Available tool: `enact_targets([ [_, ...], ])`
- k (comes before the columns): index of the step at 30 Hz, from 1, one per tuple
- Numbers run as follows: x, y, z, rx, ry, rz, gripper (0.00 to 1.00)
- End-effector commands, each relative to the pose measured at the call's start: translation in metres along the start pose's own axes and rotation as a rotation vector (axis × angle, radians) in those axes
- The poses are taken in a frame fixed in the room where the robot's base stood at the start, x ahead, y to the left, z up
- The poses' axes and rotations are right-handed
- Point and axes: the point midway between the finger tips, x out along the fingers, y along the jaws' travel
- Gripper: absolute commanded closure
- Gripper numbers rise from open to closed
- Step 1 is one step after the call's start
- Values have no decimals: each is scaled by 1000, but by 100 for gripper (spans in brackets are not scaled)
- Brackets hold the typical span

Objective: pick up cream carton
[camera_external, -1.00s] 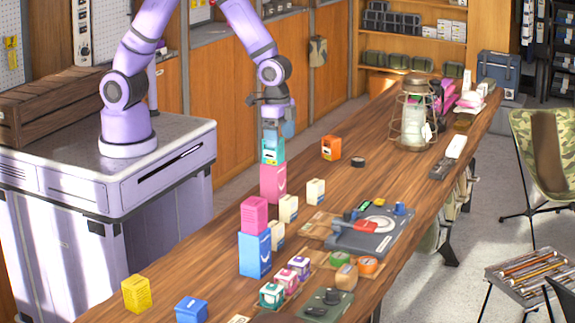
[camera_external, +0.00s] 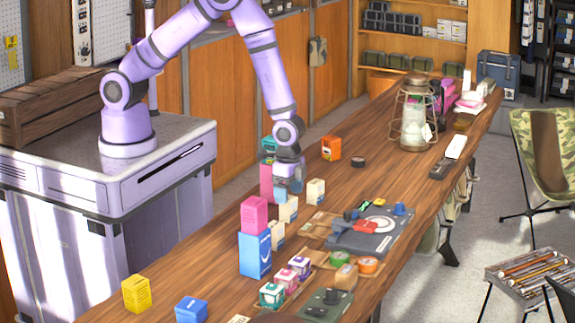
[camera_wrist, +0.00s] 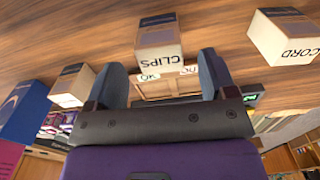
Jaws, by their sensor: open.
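Three cream cartons stand on the wooden table in the external view: a middle one (camera_external: 288,209), one to its right (camera_external: 316,191) and one nearer the blue box (camera_external: 277,236). My gripper (camera_external: 289,188) is just above the middle carton, pointing down. In the wrist view the cream carton marked CLIPS (camera_wrist: 159,50) lies ahead, between the two open fingers (camera_wrist: 162,75), with nothing held. The carton marked CORD (camera_wrist: 285,42) is to the right, and another cream carton (camera_wrist: 72,84) is to the left.
A pink box (camera_external: 254,214) sits on a blue box (camera_external: 255,254). A taller pink block (camera_external: 267,184) with a teal box (camera_external: 268,146) on top stands close behind my gripper. An orange box (camera_external: 331,147) stands farther back; a grey device (camera_external: 372,237) lies to the right.

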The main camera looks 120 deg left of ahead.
Motion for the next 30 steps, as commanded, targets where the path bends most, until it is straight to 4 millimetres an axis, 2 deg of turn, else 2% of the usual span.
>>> enact_targets([
  [10, 43, 0, 1, 0, 0, 0, 22],
  [20, 50, 0, 1, 0, 2, 0, 22],
  [21, 50, 0, 1, 0, 2, 0, 25],
  [28, 50, 0, 1, 0, 2, 0, 76],
  [30, 50, 0, 1, 0, 2, 0, 76],
])
